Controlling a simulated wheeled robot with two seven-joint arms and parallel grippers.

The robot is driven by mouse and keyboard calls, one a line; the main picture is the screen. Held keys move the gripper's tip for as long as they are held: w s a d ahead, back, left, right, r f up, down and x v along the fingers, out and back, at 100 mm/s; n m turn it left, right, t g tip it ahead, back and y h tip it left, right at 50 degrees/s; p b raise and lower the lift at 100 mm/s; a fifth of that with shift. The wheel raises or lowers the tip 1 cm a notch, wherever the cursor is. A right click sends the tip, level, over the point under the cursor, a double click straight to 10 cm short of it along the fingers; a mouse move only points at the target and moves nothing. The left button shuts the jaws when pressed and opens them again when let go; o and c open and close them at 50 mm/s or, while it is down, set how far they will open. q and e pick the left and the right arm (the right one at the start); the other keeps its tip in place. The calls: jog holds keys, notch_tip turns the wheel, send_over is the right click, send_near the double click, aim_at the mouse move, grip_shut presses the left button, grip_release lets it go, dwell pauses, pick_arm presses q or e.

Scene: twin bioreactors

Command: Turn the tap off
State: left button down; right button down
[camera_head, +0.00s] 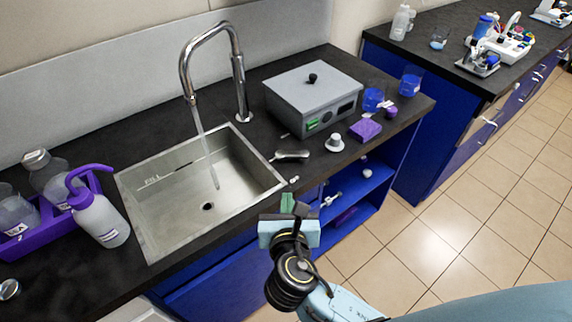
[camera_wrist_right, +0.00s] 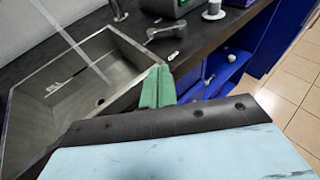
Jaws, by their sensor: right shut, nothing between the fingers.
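The chrome gooseneck tap (camera_head: 238,75) stands behind the steel sink (camera_head: 272,187), and a stream of water (camera_head: 205,150) runs from its spout into the basin. The stream also shows in the right wrist view (camera_wrist_right: 75,45). A metal lever-like handle (camera_head: 291,155) lies on the counter right of the sink; it also shows in the right wrist view (camera_wrist_right: 165,31). My right gripper (camera_head: 287,204) is in front of the counter's front edge, apart from the handle. Its green fingers (camera_wrist_right: 157,88) are together and empty. My left gripper is not in view.
A small white piece (camera_head: 294,180) lies near the counter edge. A grey box (camera_head: 313,95), a white knob-like item (camera_head: 334,142) and a purple block (camera_head: 365,130) stand to the right. A wash bottle (camera_head: 100,217) stands left of the sink. Open blue shelves lie below the counter.

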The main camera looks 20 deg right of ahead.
aim_at(286, 158)
jog(key=shift+w+f, duration=0.1)
jog(key=x, duration=0.4)
jog(key=b+x, duration=0.1)
jog(key=x, duration=0.3)
jog(key=b+x, duration=0.1)
jog(key=x, duration=0.4)
jog(key=shift+w+d+r, duration=0.15)
jog(key=shift+w+r, duration=0.05)
jog(key=shift+r, duration=0.15)
jog(key=shift+w, duration=0.2)
